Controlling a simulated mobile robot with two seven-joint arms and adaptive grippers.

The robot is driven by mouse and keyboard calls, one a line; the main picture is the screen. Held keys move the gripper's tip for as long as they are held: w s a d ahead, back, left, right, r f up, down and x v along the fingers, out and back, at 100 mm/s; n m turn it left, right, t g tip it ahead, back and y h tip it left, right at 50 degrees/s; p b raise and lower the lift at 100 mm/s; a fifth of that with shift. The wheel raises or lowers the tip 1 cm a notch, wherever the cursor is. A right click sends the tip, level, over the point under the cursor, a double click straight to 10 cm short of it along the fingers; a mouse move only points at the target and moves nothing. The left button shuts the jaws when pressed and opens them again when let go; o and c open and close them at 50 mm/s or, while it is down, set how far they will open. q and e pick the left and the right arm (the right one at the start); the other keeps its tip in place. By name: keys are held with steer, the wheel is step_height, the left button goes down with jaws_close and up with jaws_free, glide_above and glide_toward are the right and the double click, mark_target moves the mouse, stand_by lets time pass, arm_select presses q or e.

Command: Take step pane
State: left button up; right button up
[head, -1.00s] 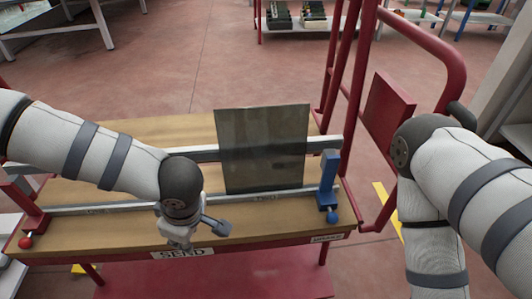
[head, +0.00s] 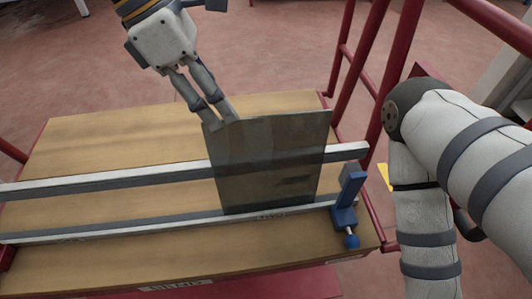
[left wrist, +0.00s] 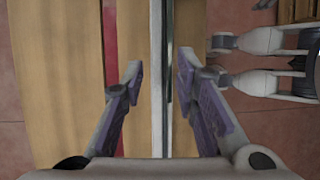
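The step pane (head: 270,165) is a dark, see-through glass sheet. It stands nearly upright on the rails of the cart in the head view, near the blue stop (head: 347,205). My left gripper (head: 222,114) reaches down from the top, with its fingertips at the pane's upper left corner. In the left wrist view the fingers (left wrist: 160,70) are spread wide. The pane's thin dark edge (left wrist: 169,60) appears to run between them, with gaps on both sides. My right arm is at the right of the head view; its gripper is out of frame.
The cart's wooden top (head: 110,135) carries two long metal rails (head: 100,186). A red tubular frame (head: 350,60) stands at the cart's right end, close to my right arm. The wooden top left of the pane is clear.

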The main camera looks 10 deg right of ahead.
mark_target(244, 155)
arm_select(q)
steer(key=x, duration=0.6)
steer(key=s+x, duration=0.1)
steer(key=x, duration=0.2)
steer(key=shift+a+f, duration=0.15)
jaws_close()
